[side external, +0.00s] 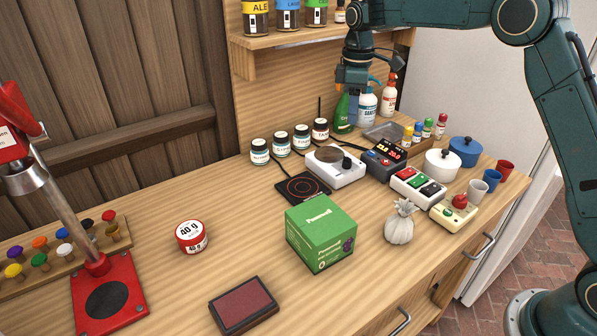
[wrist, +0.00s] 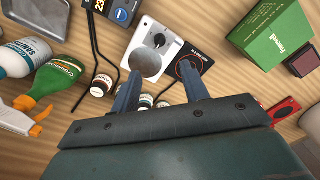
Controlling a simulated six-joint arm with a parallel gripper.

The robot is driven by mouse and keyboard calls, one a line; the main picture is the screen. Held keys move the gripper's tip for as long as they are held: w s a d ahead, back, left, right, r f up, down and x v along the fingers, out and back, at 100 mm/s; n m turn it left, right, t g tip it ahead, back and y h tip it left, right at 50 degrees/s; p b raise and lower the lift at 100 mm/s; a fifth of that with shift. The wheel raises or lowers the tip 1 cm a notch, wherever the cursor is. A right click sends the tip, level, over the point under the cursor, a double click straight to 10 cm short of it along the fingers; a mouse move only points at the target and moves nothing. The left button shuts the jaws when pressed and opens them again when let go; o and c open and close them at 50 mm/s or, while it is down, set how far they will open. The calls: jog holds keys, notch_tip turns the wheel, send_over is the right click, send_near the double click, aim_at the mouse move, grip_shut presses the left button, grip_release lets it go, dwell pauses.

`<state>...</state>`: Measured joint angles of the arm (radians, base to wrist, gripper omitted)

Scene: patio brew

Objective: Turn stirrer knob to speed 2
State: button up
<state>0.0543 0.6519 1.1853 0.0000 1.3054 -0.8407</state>
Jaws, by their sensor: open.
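The stirrer (side external: 327,176) is a white box with a round grey plate on top, standing mid-bench. Its black knob (side external: 347,163) is on the right part of its top. In the wrist view the stirrer (wrist: 171,62) lies beyond my fingers, with the dark knob (wrist: 159,40) beside the plate. I cannot read the knob's setting. My gripper (side external: 352,103) is open and empty, high above the bench near the bottles at the back. In the wrist view its two blue fingers (wrist: 160,72) are apart and partly cover the view below the stirrer.
A black hot plate (side external: 302,188) and a dark control box (side external: 383,163) flank the stirrer. Several small jars (side external: 281,145) stand behind it. A green box (side external: 320,235) stands in front.

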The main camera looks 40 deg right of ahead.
aim_at(347, 162)
jog(key=shift+f, duration=0.1)
notch_tip(347, 162, down, 14)
jog(key=shift+r, duration=0.2)
dwell(0.6)
grip_shut()
